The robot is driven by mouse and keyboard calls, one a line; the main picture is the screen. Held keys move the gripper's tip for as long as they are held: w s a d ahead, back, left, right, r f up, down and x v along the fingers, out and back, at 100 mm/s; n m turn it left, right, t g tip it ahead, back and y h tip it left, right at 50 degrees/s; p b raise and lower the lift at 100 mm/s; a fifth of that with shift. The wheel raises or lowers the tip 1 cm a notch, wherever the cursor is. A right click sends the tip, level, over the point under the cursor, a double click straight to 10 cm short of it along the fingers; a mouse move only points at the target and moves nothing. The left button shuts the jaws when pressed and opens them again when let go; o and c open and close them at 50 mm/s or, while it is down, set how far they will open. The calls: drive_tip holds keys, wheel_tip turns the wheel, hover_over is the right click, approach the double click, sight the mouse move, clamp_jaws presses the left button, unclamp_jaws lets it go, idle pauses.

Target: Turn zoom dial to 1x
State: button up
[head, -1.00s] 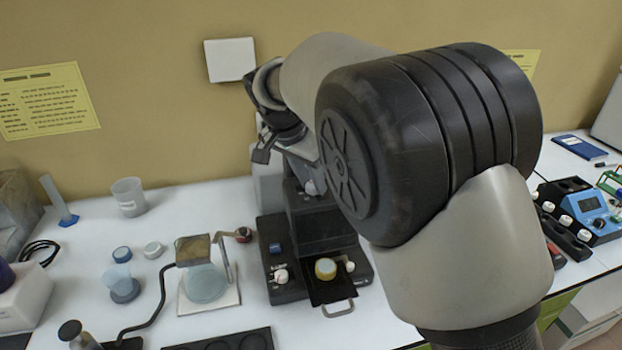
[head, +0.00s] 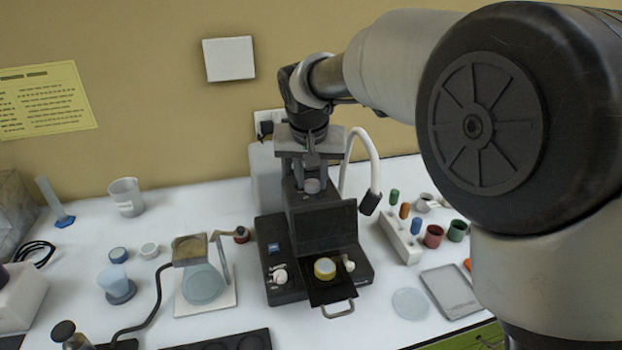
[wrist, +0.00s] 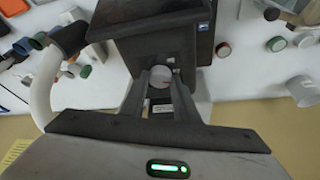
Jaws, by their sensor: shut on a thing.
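The black microscope-like instrument (head: 327,226) stands on the white bench in the middle of the head view. A small round grey zoom dial (head: 312,186) sits on its upper part. In the wrist view my gripper (wrist: 160,82) is shut on the dial, with a finger on either side. The number the dial points to cannot be read.
A sample cup (head: 325,268) sits on the instrument's front stage. A white bent lamp arm (head: 366,155) stands close on the right. A vial rack (head: 400,236) and a tray (head: 451,291) lie farther right. A hotplate-like stand (head: 203,283) is on the left.

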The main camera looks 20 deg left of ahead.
drive_tip(key=n, duration=0.2)
drive_tip(key=n+g+y+p, duration=0.1)
drive_tip(key=n, duration=0.1)
drive_tip(key=n+y+p, duration=0.1)
drive_tip(key=n, duration=0.1)
drive_tip(key=shift+w+d+r+g, duration=0.2)
drive_tip(key=shift+w+d+g, duration=0.05)
drive_tip(key=shift+g, duration=0.05)
drive_tip(key=n+g+p, duration=0.1)
drive_tip(key=n, duration=0.3)
drive_tip(key=shift+y+p, duration=0.4)
drive_tip(key=shift+w+f+n+g+p, duration=0.1)
drive_tip(key=shift+n+g+p, duration=0.6)
drive_tip(key=shift+n, duration=0.7)
drive_tip(key=shift+f, duration=0.1)
drive_tip(key=o, duration=1.1)
drive_tip(key=shift+c, duration=0.2)
drive_tip(key=v, duration=1.7)
drive_tip(key=shift+d, duration=0.15)
